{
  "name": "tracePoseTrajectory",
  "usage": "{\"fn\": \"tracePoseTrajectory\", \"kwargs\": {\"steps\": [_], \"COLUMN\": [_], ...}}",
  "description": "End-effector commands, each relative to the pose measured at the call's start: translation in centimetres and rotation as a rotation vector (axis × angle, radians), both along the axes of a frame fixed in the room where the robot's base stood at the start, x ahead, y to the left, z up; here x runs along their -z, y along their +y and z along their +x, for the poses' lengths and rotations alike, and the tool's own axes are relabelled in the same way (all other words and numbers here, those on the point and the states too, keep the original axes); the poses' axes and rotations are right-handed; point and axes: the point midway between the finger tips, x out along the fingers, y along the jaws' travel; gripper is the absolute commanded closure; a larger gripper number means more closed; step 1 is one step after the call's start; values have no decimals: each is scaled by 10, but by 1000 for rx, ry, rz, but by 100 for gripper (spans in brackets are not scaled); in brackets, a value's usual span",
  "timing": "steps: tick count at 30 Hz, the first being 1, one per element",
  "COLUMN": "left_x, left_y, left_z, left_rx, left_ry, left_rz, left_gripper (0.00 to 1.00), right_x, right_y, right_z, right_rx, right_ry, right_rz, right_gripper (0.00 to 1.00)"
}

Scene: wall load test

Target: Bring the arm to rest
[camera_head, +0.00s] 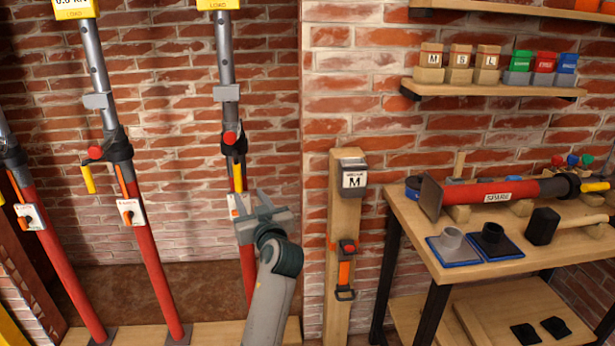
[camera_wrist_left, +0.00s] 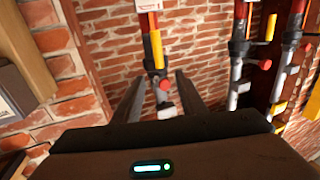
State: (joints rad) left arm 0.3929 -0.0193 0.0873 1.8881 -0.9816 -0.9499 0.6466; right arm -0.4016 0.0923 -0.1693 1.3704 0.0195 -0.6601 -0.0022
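My left arm comes up from the bottom middle of the head view. Its gripper (camera_head: 262,208) is in front of the rightmost red and grey prop (camera_head: 226,70), by the white tag below the yellow handle. In the left wrist view the two dark fingers of the gripper (camera_wrist_left: 158,92) stand apart with nothing held between them. The yellow handle (camera_wrist_left: 157,50) and red knob (camera_wrist_left: 164,84) of a prop show beyond and between the fingertips. I cannot tell the exact gap to it. My right gripper is not in view.
Two more props (camera_head: 150,250) lean at the left. A wooden post (camera_head: 341,220) with an M block (camera_head: 354,178) and orange strap stands right of the arm. Further right is a workbench (camera_head: 425,235) with a red prop, blue-edged plates and a mallet. A shelf (camera_head: 490,88) holds small blocks.

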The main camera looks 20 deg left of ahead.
Motion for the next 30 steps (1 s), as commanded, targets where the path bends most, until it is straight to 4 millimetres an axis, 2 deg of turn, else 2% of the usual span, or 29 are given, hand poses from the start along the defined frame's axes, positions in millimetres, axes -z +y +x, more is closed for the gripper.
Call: {"fn": "tracePoseTrajectory", "kwargs": {"steps": [5, 8, 11, 13, 17, 22, 26, 30], "left_x": [2, 12, 35, 59, 122, 220, 295, 370], "left_y": [-1, -5, -13, -22, -44, -81, -109, -137], "left_z": [0, 3, 7, 11, 14, 1, -23, -62], "left_rx": [3, 19, 57, 95, 192, 339, 446, 550], "left_ry": [4, 24, 71, 117, 230, 393, 508, 620], "left_rz": [0, 2, 8, 10, 14, 4, -16, -48], "left_gripper": [62, 62, 62, 62, 62, 62, 62, 62], "right_x": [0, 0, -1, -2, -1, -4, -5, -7], "right_y": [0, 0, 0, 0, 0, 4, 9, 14], "right_z": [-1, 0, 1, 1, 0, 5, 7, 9], "right_rx": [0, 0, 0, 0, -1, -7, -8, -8], "right_ry": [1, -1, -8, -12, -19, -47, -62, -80], "right_rz": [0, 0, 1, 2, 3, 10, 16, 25], "right_gripper": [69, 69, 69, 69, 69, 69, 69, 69]}}
